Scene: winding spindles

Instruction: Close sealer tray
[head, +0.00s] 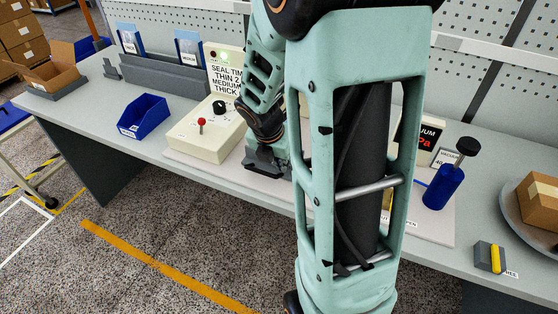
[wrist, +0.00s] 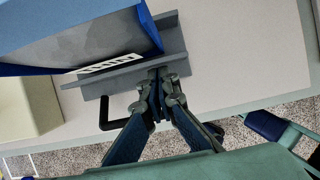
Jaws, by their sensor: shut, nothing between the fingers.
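In the wrist view, a grey tray (wrist: 112,84) with a black loop handle (wrist: 104,112) on its front edge sits on the pale bench mat. I take it to be the sealer tray. A large blue piece with a grey face stands over it, with a white label below. My gripper (wrist: 159,76) is shut and empty, with its tips against or very close to the tray's front edge, to the right of the handle. I cannot tell if they touch. In the head view my gripper (head: 266,162) is low over the bench, and my arm hides most of the tray area.
In the head view, a cream control box (head: 205,140) with a red knob and a blue bin (head: 143,117) stand to the left. A blue pump-like object (head: 443,187), a yellow-and-grey block (head: 490,257) and a cardboard box (head: 540,200) are to the right. Bare bench lies around the bin.

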